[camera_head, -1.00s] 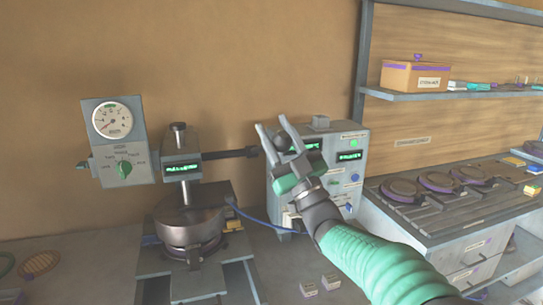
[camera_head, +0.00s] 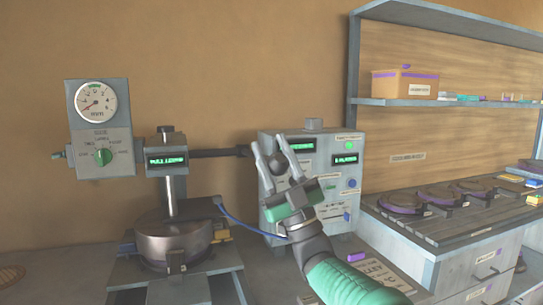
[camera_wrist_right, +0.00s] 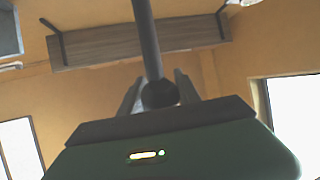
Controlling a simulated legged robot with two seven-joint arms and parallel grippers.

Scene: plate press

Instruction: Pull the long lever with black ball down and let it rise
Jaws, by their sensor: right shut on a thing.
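The press (camera_head: 168,200) stands at the left, with a dark bar (camera_head: 215,153) running right from its head. The long lever's black ball (camera_head: 278,164) sits between the fingers of my right gripper (camera_head: 270,150), which is shut on it in front of the control box. In the right wrist view the ball (camera_wrist_right: 160,94) is seen end-on between the fingers, and the lever's dark rod (camera_wrist_right: 147,40) runs away from it. My left gripper is out of view.
The control box (camera_head: 353,178) with lit displays stands just behind my right gripper. A blue cable (camera_head: 250,228) runs from the press. A rack with round plates (camera_head: 440,194) is at the right, below a shelf (camera_head: 450,103) with a box.

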